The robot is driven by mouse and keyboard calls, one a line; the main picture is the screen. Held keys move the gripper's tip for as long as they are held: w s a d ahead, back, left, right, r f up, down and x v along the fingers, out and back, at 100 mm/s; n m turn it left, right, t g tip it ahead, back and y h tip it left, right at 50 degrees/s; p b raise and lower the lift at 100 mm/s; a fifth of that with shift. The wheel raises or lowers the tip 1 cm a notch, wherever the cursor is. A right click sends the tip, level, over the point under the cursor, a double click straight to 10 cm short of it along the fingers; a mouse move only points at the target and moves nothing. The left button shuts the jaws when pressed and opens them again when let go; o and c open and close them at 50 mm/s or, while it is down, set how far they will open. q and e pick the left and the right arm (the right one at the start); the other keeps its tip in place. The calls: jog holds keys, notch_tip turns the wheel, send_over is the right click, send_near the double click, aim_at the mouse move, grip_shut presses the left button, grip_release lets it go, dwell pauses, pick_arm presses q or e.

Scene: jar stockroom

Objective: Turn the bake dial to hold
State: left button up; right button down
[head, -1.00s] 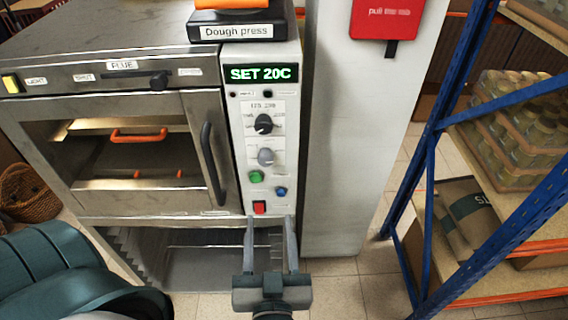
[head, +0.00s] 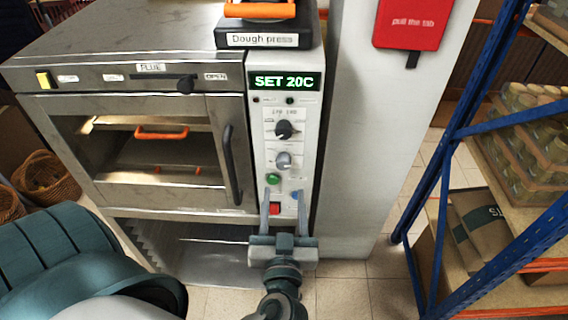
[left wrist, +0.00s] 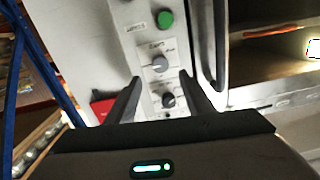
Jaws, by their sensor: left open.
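The oven's white control panel (head: 258,140) carries a black dial (head: 284,130) above a grey dial (head: 283,160). Their small labels are too blurred for me to tell which is the bake dial. A green display (head: 286,81) above them reads "SET 20C". My left gripper (head: 282,195) is open and empty, its fingertips over the panel's lower end, below the dials. In the left wrist view the panel appears upside down, with the grey dial (left wrist: 160,63) and black dial (left wrist: 168,99) between the open fingers (left wrist: 160,80). I see no contact with either dial. My right gripper is not in view.
The oven door handle (head: 232,165) is close on the left. A dough press (head: 264,36) stands on top. A blue rack (head: 452,140) stands at the right.

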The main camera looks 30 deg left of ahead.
aim_at(284, 166)
pick_arm(q)
jog(key=p+x, duration=0.2)
jog(key=x, duration=0.6)
jog(key=shift+w+a+r, duration=0.15)
jog(key=shift+w+a, duration=0.35)
jog(key=shift+w, duration=0.15)
jog(key=c, duration=1)
jog(key=shift+c, duration=0.2)
